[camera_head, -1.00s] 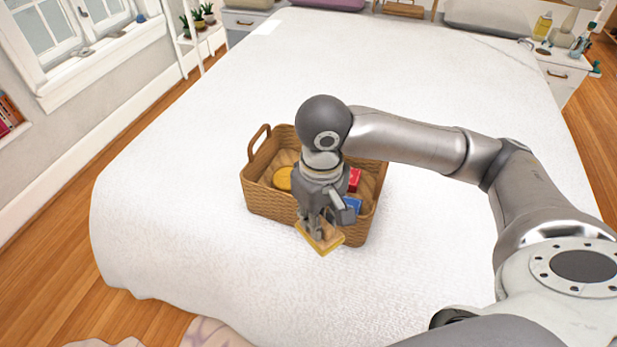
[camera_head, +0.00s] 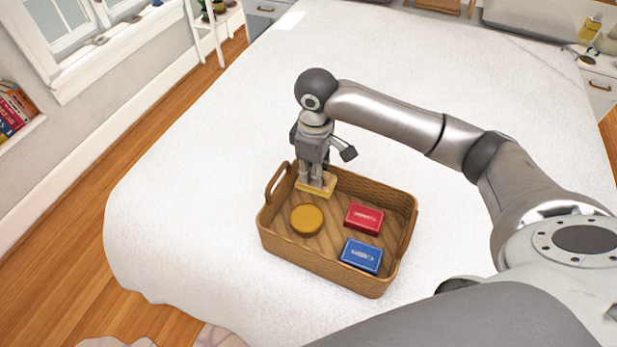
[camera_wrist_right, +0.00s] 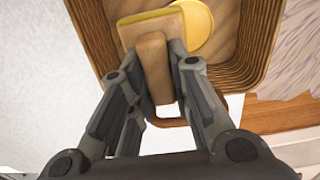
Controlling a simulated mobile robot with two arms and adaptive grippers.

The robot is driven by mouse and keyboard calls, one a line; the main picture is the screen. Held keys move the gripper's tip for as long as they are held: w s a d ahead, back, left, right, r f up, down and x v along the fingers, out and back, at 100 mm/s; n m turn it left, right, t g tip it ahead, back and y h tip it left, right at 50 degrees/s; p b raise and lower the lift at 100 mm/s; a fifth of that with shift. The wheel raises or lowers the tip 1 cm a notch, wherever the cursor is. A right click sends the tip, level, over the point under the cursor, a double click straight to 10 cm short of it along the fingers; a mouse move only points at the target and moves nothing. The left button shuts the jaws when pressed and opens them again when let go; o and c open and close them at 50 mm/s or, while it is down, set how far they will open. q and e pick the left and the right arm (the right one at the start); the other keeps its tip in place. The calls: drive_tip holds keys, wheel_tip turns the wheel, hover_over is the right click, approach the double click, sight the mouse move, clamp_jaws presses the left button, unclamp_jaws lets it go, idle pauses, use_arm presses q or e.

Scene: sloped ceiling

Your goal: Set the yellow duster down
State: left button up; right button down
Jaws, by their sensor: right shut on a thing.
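My right gripper (camera_head: 316,180) is shut on the yellow duster (camera_head: 327,190), a wooden block with a yellow face. It holds the duster at the back left corner of a wicker basket (camera_head: 318,266) on the bed. I cannot tell whether the duster touches the basket. In the right wrist view the fingers grip the wooden handle (camera_wrist_right: 153,70), and the duster partly covers a round yellow thing (camera_wrist_right: 198,28). My left gripper is not in view.
In the basket lie a round yellow thing (camera_head: 307,220), a red box (camera_head: 364,218) and a blue box (camera_head: 361,254). The white bed (camera_head: 190,200) is clear around the basket. A nightstand (camera_head: 600,82) stands at the back right.

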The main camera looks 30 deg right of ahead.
drive_tip(key=w+f, duration=0.1)
drive_tip(key=f, duration=0.1)
drive_tip(key=w+f, duration=0.2)
drive_tip(key=shift+w+d+f, duration=0.15)
drive_tip(key=shift+w+f, duration=0.05)
drive_tip(key=shift+w, duration=0.05)
drive_tip(key=f, duration=0.2)
drive_tip(key=w+f, duration=0.1)
drive_tip(key=f, duration=0.1)
drive_tip(key=shift+f, duration=0.3)
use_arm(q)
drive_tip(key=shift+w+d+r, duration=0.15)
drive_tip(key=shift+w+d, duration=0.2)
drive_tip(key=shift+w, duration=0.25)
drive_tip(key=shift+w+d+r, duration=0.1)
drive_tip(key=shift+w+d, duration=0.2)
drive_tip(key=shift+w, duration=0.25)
use_arm(e)
drive_tip(key=shift+d+f, duration=0.1)
drive_tip(key=shift+f, duration=0.4)
drive_tip(key=c, duration=1.3)
unclamp_jaws()
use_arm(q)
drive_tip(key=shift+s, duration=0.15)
